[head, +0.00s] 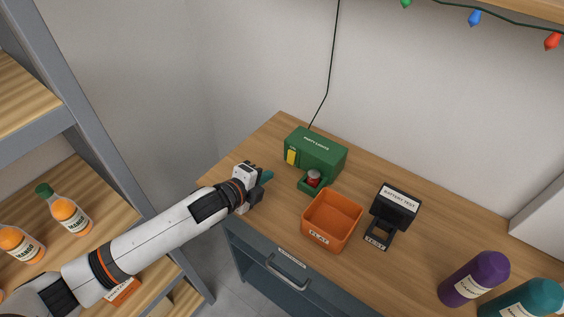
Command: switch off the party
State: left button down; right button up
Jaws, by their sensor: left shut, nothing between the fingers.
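A green box labelled party lights (316,150) stands on the wooden counter near the wall. It has a yellow part (292,157) on its front left and a small green holder at its front with a red and silver round item (313,178) in it. A dark cord (328,93) runs up the wall from behind the box. My left gripper (266,177) is shut and empty, with teal fingertips, just left of the holder and apart from it. My right gripper is not in view.
An orange bin (333,210), seemingly empty, and a black battery test stand (396,205) are on the counter (444,233). A shelf (86,185) with bottles is at left. Coloured bulbs (474,17) hang above.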

aim_at(289, 160)
pick_arm(q)
jog(key=x, duration=0.2)
jog(key=p+x, duration=0.1)
jog(key=x, duration=0.2)
jog(key=r+x, duration=0.1)
jog(key=x, duration=0.1)
jog(key=shift+w+d+f, duration=0.1)
jog(key=shift+w+d, duration=0.25)
jog(key=shift+f, duration=0.2)
jog(key=shift+w+d+f+b, duration=0.15)
jog(key=shift+f+b, duration=0.15)
jog(key=shift+b, duration=0.6)
jog(key=shift+r+p, duration=0.4)
jog(key=shift+r, duration=0.15)
